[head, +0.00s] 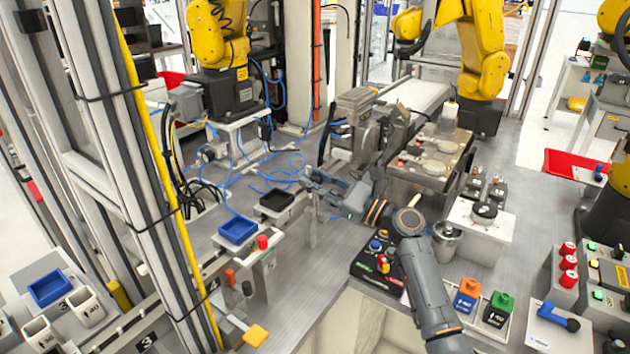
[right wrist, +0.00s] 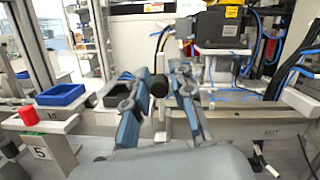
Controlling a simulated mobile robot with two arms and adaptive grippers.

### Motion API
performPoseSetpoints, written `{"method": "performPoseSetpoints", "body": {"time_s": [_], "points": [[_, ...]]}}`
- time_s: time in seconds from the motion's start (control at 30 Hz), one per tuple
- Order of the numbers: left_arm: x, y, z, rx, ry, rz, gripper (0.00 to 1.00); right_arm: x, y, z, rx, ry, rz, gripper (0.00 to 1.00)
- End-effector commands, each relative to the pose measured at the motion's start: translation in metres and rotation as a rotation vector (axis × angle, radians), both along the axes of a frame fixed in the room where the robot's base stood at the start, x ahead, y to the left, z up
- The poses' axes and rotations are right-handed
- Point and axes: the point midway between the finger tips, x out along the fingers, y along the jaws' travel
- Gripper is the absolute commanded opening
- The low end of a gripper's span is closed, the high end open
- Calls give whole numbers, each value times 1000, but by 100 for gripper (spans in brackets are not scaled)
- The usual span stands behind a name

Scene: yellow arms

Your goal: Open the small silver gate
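My right gripper (head: 322,196) reaches from the lower right over the grey worktop in the head view. Its two blue-grey fingers are apart in the right wrist view (right wrist: 160,108). A round black knob (right wrist: 159,86) shows between the fingers, with a pale silver upright (right wrist: 168,118) below and behind it. This may be part of the small silver gate, but I cannot tell for sure. In the head view a thin silver post (head: 312,232) stands just below the fingertips. I cannot tell whether the fingers touch anything. My left gripper is not in view.
A blue tray (head: 238,230) and a black tray (head: 276,202) sit left of the gripper. A yellow robot arm (head: 222,40) stands behind, with loose blue cables (head: 262,170) on the worktop.

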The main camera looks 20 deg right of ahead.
Motion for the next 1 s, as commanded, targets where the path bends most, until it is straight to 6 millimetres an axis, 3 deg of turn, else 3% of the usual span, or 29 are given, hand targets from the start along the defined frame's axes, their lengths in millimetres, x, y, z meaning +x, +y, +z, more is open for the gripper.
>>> {"method": "performPoseSetpoints", "body": {"time_s": [0.47, 1.0], "points": [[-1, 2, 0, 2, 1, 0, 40, -7, -8, -3, 2, 3, -2, 39], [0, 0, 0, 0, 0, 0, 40, -81, -71, -24, 1, 3, -1, 39]]}}
